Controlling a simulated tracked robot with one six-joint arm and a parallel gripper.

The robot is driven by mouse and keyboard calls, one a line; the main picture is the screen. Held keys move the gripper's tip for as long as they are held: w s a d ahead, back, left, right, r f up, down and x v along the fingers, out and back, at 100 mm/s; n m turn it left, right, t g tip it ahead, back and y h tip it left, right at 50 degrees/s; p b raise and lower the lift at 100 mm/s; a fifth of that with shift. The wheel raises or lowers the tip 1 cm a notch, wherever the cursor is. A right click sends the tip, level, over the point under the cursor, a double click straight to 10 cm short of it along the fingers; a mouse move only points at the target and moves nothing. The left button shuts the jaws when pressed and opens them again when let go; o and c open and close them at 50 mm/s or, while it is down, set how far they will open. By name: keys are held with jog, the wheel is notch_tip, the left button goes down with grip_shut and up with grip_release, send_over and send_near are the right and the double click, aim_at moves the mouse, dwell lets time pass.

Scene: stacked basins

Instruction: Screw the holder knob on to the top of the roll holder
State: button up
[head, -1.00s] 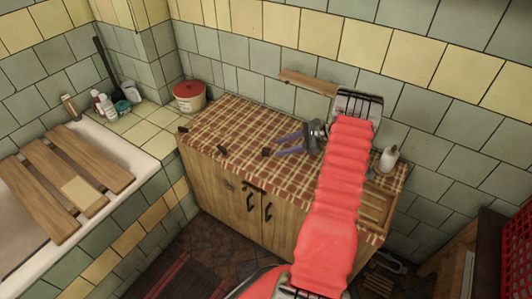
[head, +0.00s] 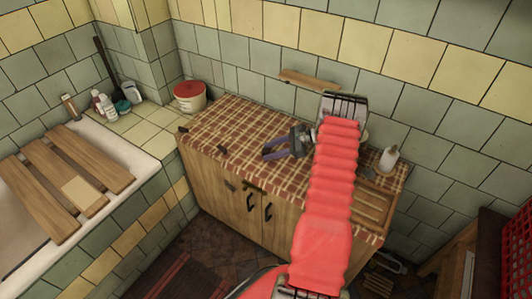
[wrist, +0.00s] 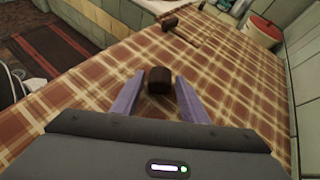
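A dark brown, short cylindrical knob (wrist: 159,80) stands on the checked countertop in the wrist view. The purple fingers of my gripper (wrist: 160,76) are open, one on each side of it, with a small gap visible at each side. In the head view my gripper (head: 266,150) is low over the middle of the counter, and I cannot make out the knob between its fingers. A dark piece also shows in the head view (head: 222,149).
The checked countertop (head: 240,125) is mostly clear. A red-lidded pot (head: 189,96) stands at its back left. A white bottle (head: 388,160) and a wooden rack (head: 372,205) are at the right. A wooden shelf (head: 309,82) is on the tiled wall. A bathtub is at the left.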

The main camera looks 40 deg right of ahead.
jog(key=c, duration=0.9)
jog(key=shift+r, duration=0.5)
dwell(0.4)
jog(key=shift+r, duration=2.4)
jog(key=o, duration=0.5)
jog(key=c, duration=0.4)
